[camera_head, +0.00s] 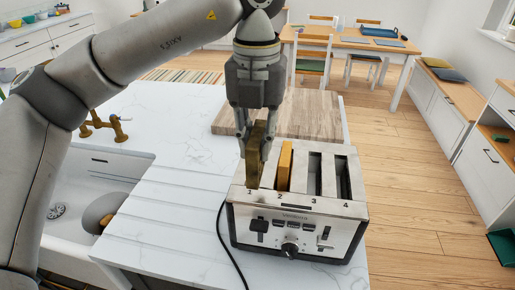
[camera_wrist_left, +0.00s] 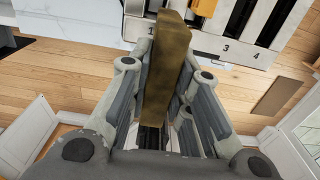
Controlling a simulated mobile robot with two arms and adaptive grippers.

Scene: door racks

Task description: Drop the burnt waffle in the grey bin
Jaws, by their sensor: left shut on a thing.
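My left gripper (camera_head: 254,150) points down over the left end of the silver toaster (camera_head: 295,222). It is shut on a dark brown waffle (camera_head: 254,168), which stands upright between the fingers. The waffle's lower end is at the slot marked 1; I cannot tell if it is still partly inside. In the left wrist view the brown waffle (camera_wrist_left: 168,70) runs between the two fingers of the gripper (camera_wrist_left: 165,85). A golden waffle (camera_head: 285,165) sticks up from slot 2. Slots 3 and 4 look empty. No grey bin can be made out. My right gripper is not in view.
A wooden board (camera_head: 310,118) lies behind the toaster on the white counter (camera_head: 165,185). A sink (camera_head: 75,170) with a brass tap (camera_head: 105,125) is at left. A black cord (camera_head: 224,245) runs along the counter. A dark green container (camera_head: 502,247) stands on the floor at right.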

